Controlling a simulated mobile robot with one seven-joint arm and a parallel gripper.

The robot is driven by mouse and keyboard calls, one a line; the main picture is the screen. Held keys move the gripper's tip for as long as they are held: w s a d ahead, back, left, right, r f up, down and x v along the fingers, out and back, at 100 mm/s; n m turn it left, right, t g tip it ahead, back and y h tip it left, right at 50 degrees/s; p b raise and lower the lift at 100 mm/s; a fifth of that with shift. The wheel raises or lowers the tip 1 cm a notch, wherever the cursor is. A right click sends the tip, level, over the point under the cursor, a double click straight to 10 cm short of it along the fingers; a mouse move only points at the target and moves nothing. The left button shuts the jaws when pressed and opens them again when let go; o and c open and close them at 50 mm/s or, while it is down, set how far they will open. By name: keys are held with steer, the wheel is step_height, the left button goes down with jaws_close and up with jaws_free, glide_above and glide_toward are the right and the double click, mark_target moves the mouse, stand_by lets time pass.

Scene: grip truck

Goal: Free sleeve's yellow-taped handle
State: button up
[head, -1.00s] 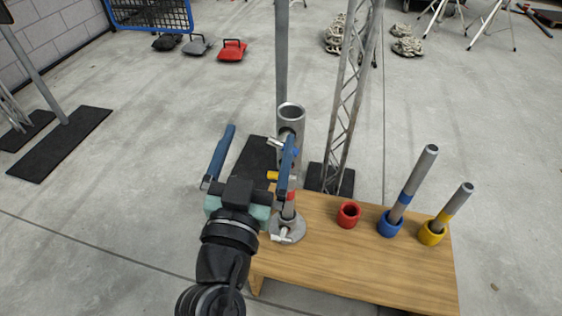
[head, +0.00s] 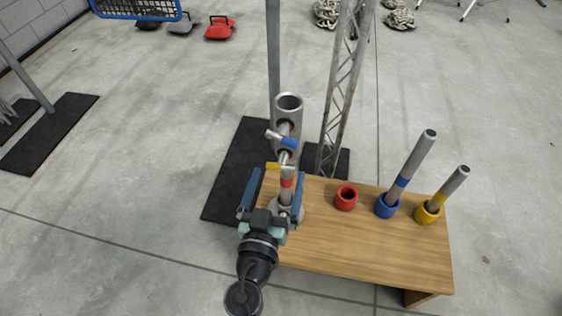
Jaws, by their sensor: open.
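The grey metal sleeve (head: 290,107) stands upright at the back left of the wooden bench, its open top facing up. A blue-taped handle (head: 287,142) sticks out across it. Below that, the yellow-taped handle (head: 272,166) points left. A red-taped grey post (head: 287,184) rises under it from a round metal base (head: 301,212). My gripper (head: 279,172) is open, its two long blue fingers left and right of the post. In the picture, the yellow handle lies between the fingertips; I cannot tell whether they touch it. The gripper's body hides part of the base.
A red cup (head: 346,198) is empty. A blue cup (head: 387,207) and a yellow cup (head: 427,213) hold leaning taped rods. All stand on the bench (head: 360,245). A lattice truss (head: 340,100) and a pole (head: 273,60) rise behind. The floor left is mostly clear.

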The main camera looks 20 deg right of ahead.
mark_target(280, 168)
steer(key=shift+x, duration=2.1)
steer(key=c, duration=1.3)
